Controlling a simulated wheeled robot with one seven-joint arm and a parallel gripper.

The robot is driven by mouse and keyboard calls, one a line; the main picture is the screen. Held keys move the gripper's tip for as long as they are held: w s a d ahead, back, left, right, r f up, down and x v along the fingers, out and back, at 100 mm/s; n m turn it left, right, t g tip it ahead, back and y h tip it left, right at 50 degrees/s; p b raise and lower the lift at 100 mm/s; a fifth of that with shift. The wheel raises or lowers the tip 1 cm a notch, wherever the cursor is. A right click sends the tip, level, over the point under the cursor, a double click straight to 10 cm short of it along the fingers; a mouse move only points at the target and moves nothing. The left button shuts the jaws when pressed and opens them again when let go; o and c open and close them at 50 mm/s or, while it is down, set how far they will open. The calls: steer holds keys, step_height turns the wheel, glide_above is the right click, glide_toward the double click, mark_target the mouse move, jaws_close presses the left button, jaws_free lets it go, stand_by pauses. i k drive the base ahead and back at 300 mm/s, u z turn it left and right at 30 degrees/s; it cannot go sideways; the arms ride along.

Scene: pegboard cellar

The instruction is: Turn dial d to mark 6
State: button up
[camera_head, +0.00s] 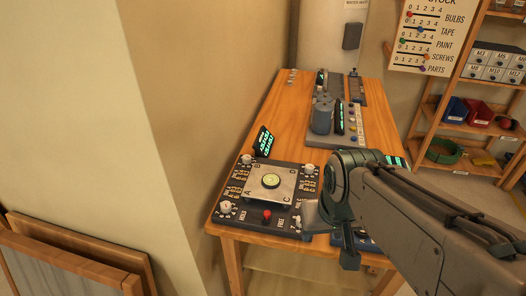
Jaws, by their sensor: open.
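A dark grey panel (259,223) lies on the near end of the wooden bench. A pale square plate with a round green bubble level (271,181) sits in its middle, and I can make out letters A, B and C on it. Small white dials stand near the panel's corners: upper left (246,159), upper right (309,169) and lower left (225,208). The lower right corner is partly covered by my arm. My gripper (346,245) is open, pointing down beside the panel's right edge, largely hidden by my wrist.
A red button (267,214) is on the panel's front. A small display (264,142) with green text stands behind it. Another console (339,128) with grey cylinders lies farther back on the bench (286,111). A wall borders the bench's left side; shelves (466,128) stand right.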

mark_target(309, 168)
steer(key=u, duration=0.55)
steer(key=k, duration=1.3)
steer(key=i, duration=0.45)
steer(key=z, duration=0.9)
steer(key=i, duration=0.9)
steer(key=u, duration=0.1)
